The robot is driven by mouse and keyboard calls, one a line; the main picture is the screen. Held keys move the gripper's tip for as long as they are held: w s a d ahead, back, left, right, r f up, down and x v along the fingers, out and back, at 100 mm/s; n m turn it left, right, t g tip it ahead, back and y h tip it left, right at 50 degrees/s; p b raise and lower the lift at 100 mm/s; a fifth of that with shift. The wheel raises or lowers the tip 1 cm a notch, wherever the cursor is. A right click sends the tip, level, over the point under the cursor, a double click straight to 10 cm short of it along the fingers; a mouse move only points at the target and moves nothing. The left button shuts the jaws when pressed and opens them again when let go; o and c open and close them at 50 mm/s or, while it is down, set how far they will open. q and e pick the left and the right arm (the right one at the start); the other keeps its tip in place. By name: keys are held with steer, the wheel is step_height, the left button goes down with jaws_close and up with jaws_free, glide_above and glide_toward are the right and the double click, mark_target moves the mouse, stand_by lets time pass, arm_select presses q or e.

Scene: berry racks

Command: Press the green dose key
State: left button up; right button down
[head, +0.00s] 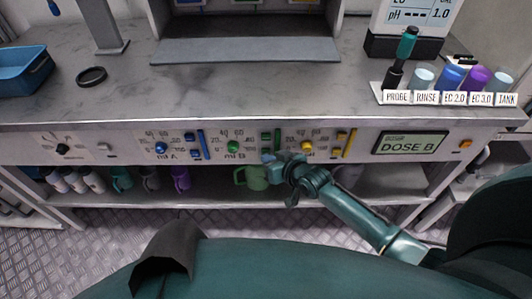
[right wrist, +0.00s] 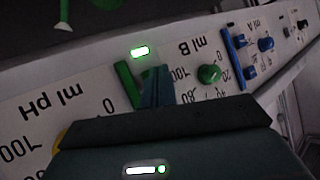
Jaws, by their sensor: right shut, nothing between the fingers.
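The green dosing group on the front panel has a green knob (right wrist: 209,74), a green bar (right wrist: 128,85) and a key glowing bright green (right wrist: 140,50). In the head view, the green bar (head: 278,140) and green knob (head: 234,146) show beside my right gripper (head: 272,160). My right gripper is shut and empty at the panel. In the right wrist view, its teal fingertips (right wrist: 157,88) lie between the bar and the knob and hide part of the panel there. I cannot tell whether they touch it. My left gripper is not in view.
The display (head: 409,144) reads DOSE B. Blue knob (head: 161,148) and yellow knob (head: 306,147) groups flank the green one. Labelled vials and a probe stand in a rack (head: 448,98) on the counter.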

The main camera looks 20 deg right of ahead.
steer(key=shift+s+a+p, duration=0.2)
steer(key=shift+s+p, duration=0.3)
steer(key=shift+s, duration=0.25)
steer(key=shift+s+a+p, duration=0.25)
steer(key=shift+s+p, duration=0.3)
steer(key=shift+s, duration=0.25)
steer(key=shift+s+a+p, duration=0.2)
steer(key=shift+s+p, duration=0.35)
steer(key=shift+s, duration=0.25)
steer(key=shift+s+a+p, duration=0.25)
steer(key=shift+s+p, duration=0.3)
steer(key=shift+s, duration=0.25)
